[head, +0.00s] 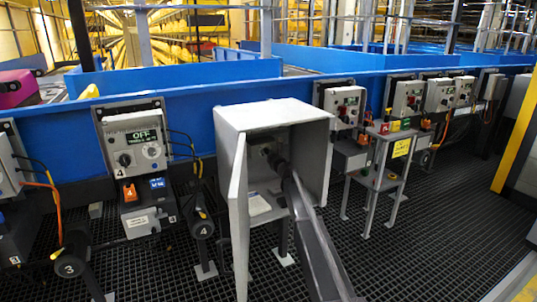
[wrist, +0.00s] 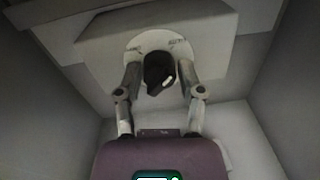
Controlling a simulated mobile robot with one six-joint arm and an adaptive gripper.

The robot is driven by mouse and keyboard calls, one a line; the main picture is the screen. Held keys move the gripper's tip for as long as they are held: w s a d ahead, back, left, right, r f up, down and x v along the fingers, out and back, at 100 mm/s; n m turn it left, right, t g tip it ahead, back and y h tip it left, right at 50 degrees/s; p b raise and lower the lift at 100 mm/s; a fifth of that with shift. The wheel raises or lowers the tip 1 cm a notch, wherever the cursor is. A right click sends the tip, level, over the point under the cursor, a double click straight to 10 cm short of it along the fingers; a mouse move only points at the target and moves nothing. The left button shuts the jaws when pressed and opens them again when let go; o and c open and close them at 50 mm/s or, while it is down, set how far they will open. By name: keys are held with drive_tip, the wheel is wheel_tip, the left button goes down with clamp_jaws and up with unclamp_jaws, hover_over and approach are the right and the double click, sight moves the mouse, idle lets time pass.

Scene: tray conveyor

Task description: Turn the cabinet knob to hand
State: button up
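The grey cabinet (head: 272,112) stands in the middle of the head view with its door (head: 238,215) swung open toward me. My arm reaches into it. In the wrist view the black cabinet knob (wrist: 158,72) with a white pointer mark sits on a pale round plate (wrist: 131,60) on a box. My gripper (wrist: 160,80) has one finger on each side of the knob. The fingertips are close to its sides; whether they touch it is unclear. The knob's pointer is toward the lower right. In the head view the knob is hidden or too small to make out.
A control box with an OFF display (head: 136,140) is left of the cabinet. A small stand with colored buttons (head: 390,130) is at right. Cabinet walls (wrist: 45,110) surround my gripper closely. The dark grated floor (head: 430,210) is open at right.

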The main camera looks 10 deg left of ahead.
clamp_jaws()
drive_tip(key=shift+d, duration=0.1)
drive_tip(key=shift+n, duration=0.5)
drive_tip(key=shift+w+n, duration=0.1)
drive_tip(key=shift+n, duration=0.8)
drive_tip(key=n, duration=0.4)
drive_tip(key=shift+y+b, duration=0.3)
drive_tip(key=n, duration=0.6)
drive_tip(key=shift+w, duration=0.1)
drive_tip(key=n, duration=0.5)
drive_tip(key=shift+n+y, duration=0.3)
drive_tip(key=shift+n, duration=0.1)
